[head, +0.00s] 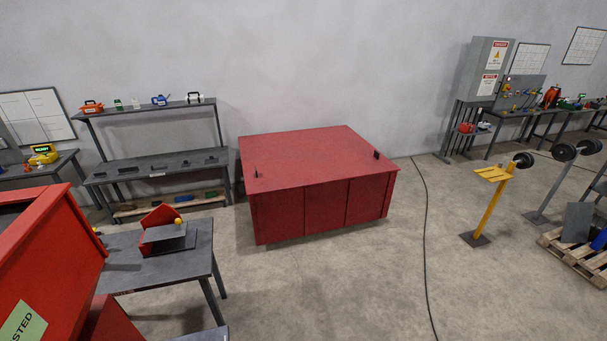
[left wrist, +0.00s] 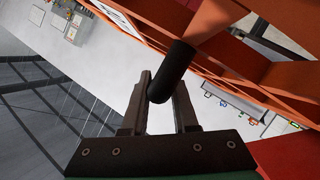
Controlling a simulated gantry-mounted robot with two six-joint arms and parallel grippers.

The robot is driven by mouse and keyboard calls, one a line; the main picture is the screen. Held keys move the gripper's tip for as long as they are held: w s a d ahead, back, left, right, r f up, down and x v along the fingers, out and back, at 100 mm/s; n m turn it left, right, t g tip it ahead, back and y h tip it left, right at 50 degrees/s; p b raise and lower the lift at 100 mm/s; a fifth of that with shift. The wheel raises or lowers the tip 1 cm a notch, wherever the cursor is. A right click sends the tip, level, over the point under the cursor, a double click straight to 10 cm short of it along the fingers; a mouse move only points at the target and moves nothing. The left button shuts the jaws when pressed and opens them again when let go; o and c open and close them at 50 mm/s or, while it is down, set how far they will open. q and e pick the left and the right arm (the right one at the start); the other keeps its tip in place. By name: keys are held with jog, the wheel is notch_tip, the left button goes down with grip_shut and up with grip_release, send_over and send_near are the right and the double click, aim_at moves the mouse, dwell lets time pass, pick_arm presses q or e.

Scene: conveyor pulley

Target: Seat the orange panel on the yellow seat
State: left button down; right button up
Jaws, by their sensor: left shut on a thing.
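In the left wrist view my left gripper (left wrist: 166,88) is shut on a black cylindrical handle (left wrist: 174,68). The handle joins the orange panel (left wrist: 218,72), which has ribs and open bays and fills the upper part of that view. In the head view a large red-orange body (head: 50,255) with a pale green label ending in "STED" fills the lower left; it looks like the same panel, close to the camera. A yellow stand (head: 488,212) with a flat yellow top (head: 492,174), perhaps the yellow seat, is far off at the right. My right gripper is not in view.
A red cabinet (head: 308,160) stands in the middle. A grey table (head: 200,238) is at lower left, with shelving (head: 155,165) behind. A black cable (head: 426,240) crosses the floor. A pallet (head: 570,258) lies at the right edge. The floor between cabinet and stand is otherwise clear.

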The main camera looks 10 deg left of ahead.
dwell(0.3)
pick_arm(q)
jog(key=shift+s+d+f+m+h, duration=0.15)
jog(key=shift+f+h, duration=0.05)
jog(key=shift+f, duration=0.25)
jog(key=shift+s+d+f+m+h, duration=0.1)
jog(key=shift+f+m+h, duration=0.1)
jog(key=shift+f, duration=0.2)
jog(key=f+b, duration=0.1)
jog(key=w+a+f+b, duration=0.1)
jog(key=f+b, duration=0.3)
jog(key=shift+w+a, duration=0.15)
jog(key=shift+w, duration=0.15)
jog(key=w+a+f+n+y+b, duration=0.2)
jog(key=a+f+b, duration=0.6)
jog(key=b, duration=0.4)
jog(key=w+a+f+n+y+b, duration=0.2)
jog(key=a+f+b, duration=0.6)
jog(key=b, duration=0.5)
jog(key=shift+a+f+g+y, duration=0.35)
jog(key=shift+a+y, duration=0.25)
jog(key=shift+a, duration=0.15)
